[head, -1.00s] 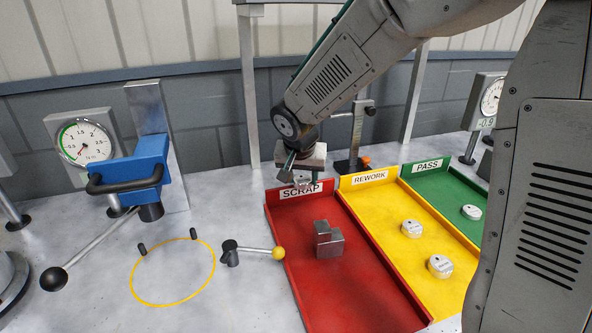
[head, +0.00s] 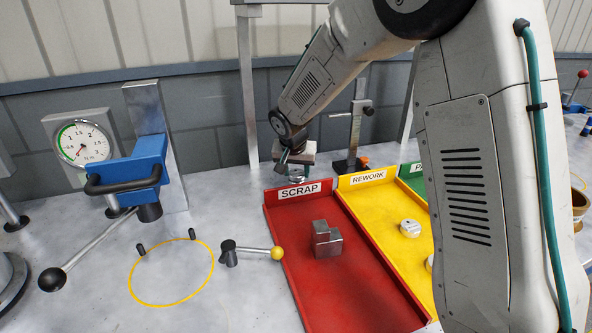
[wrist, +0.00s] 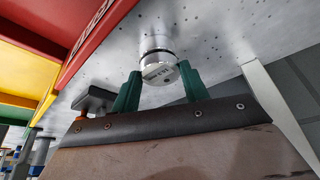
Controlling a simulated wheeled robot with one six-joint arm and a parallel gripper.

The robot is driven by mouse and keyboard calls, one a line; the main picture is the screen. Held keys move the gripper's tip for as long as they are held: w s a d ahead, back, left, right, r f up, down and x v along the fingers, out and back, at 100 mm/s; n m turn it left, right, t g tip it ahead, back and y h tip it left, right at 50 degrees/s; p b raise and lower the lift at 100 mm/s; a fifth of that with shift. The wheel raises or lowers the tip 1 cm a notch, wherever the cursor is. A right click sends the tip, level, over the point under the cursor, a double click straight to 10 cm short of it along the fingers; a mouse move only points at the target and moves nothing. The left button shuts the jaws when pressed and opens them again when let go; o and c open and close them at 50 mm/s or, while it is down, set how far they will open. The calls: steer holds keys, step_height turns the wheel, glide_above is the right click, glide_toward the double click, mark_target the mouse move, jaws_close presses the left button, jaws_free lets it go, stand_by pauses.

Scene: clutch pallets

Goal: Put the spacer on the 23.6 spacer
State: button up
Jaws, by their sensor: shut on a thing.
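My gripper (wrist: 161,80) has green fingers closed on a round silver spacer (wrist: 158,68) with a pale label on its face; the label is too small to read surely. Behind the spacer, past a dark band, another silver round surface (wrist: 157,38) shows; I cannot tell whether they touch. In the head view my gripper (head: 296,168) hangs just behind the SCRAP sign, with silver metal at its fingers. A pale labelled disc (head: 410,228) lies in the yellow tray, and part of another shows at my arm's edge. I cannot read which is marked 23.6.
The red SCRAP tray (head: 352,300) holds a stepped steel block (head: 327,240). The yellow REWORK tray (head: 385,200) and green PASS tray (head: 412,180) lie right, partly hidden by my arm. A blue gauge fixture (head: 130,175) and a yellow-knobbed lever (head: 255,252) stand left.

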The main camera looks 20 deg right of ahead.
steer(key=shift+f, duration=0.1)
steer(key=o, duration=1.2)
steer(key=shift+o, duration=0.2)
steer(key=v, duration=1.2)
steer(key=s+d+r+n, duration=0.1)
steer(key=s+d+r, duration=0.25)
steer(key=s, duration=0.55)
steer(key=s+d+n+g+y, duration=0.1)
steer(key=s+n, duration=0.3)
steer(key=s, duration=2.5)
steer(key=shift+s+d+f+g+y, duration=0.3)
steer(key=shift+g+y, duration=0.2)
steer(key=shift+g, duration=0.4)
steer(key=shift+w, duration=0.15)
